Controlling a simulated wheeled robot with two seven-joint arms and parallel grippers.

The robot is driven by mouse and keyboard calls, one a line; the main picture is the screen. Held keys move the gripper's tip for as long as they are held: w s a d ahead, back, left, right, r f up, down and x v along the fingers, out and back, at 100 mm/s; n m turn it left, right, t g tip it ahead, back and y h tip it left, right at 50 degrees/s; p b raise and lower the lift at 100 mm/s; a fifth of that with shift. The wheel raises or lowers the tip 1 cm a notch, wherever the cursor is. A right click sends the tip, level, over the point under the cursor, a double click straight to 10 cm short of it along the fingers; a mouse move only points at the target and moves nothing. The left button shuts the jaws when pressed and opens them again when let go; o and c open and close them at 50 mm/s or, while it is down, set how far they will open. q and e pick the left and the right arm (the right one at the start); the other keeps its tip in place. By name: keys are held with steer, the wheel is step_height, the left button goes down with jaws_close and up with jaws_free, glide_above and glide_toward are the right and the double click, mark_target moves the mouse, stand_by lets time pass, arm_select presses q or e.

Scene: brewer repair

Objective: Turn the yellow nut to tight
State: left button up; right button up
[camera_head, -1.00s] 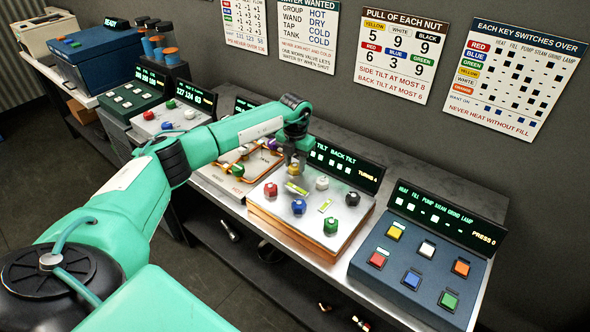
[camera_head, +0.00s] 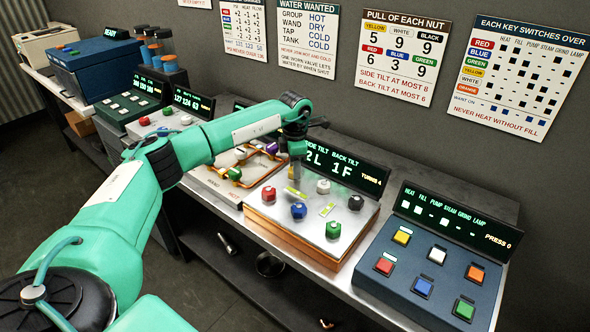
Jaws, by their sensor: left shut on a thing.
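The nut plate (camera_head: 285,228) is a silver-topped block with red (camera_head: 268,194), blue (camera_head: 299,210), white (camera_head: 323,186), black (camera_head: 356,202) and green (camera_head: 333,229) nuts standing on it. My left gripper (camera_head: 297,172) points down at the plate's back left, where the yellow nut sits. It is shut on the yellow nut, which its fingers hide. The tilt display (camera_head: 343,171) behind the plate reads side tilt 2L, back tilt 1F, turns 4. My right gripper is out of view.
A blue key panel (camera_head: 425,275) with coloured keys stands right of the plate; its display (camera_head: 455,217) reads press 0. A panel with copper pipes and valves (camera_head: 235,172) stands left, under my left arm. The wall chart of nut pulls (camera_head: 401,58) hangs behind.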

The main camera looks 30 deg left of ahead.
arm_select(q)
steer(key=shift+r+m, duration=0.1)
steer(key=shift+m, duration=0.3)
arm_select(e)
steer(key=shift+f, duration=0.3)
arm_select(q)
steer(key=o, duration=1)
step_height(320, 180, up, 14)
steer(key=b, duration=0.3)
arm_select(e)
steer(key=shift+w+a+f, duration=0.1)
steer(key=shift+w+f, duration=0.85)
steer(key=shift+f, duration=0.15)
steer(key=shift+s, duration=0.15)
